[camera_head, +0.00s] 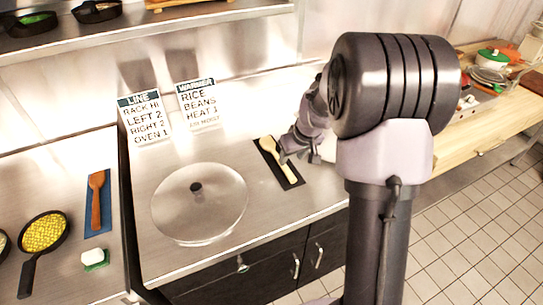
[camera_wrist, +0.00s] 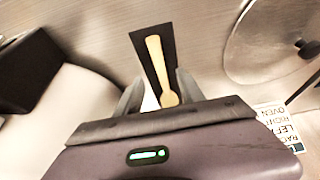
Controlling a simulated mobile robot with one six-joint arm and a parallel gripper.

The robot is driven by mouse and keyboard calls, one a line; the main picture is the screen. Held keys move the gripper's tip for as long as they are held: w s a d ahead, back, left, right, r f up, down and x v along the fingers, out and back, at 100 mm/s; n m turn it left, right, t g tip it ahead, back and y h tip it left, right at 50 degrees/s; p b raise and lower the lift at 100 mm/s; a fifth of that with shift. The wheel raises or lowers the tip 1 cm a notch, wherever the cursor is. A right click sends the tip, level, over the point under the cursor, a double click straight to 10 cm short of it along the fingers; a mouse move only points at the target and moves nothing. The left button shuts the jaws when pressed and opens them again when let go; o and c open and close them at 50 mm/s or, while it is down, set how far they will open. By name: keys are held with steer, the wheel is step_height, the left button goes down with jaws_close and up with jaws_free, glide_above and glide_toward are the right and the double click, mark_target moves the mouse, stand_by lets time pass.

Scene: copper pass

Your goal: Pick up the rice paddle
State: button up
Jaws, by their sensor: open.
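The rice paddle (camera_head: 275,157) is pale wood and lies on a dark mat (camera_head: 291,178) on the steel counter, right of the round lid. In the wrist view the paddle (camera_wrist: 157,66) lies lengthwise on the dark mat (camera_wrist: 148,44), its wider end toward my gripper. My gripper (camera_wrist: 156,88) is open, with one finger on each side of the paddle's wider end in the picture. In the head view my gripper (camera_head: 284,150) is at the paddle's right side, and my arm hides part of it. I cannot tell the height of the fingers above the counter.
A large round metal lid (camera_head: 200,205) sits left of the paddle. A brown wooden spatula (camera_head: 96,200) lies on a blue mat (camera_head: 101,225) farther left, near a pan of yellow food (camera_head: 43,233) and a sponge (camera_head: 93,257). Two signs (camera_head: 146,118) stand at the back wall.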

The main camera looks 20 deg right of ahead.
mark_target(287, 169)
steer(key=x, duration=0.2)
steer(key=b+x, duration=0.1)
steer(key=x, duration=0.2)
steer(key=b+x, duration=0.1)
steer(key=x, duration=0.2)
steer(key=shift+s+d, duration=0.1)
steer(key=shift+s, duration=0.3)
jaws_close()
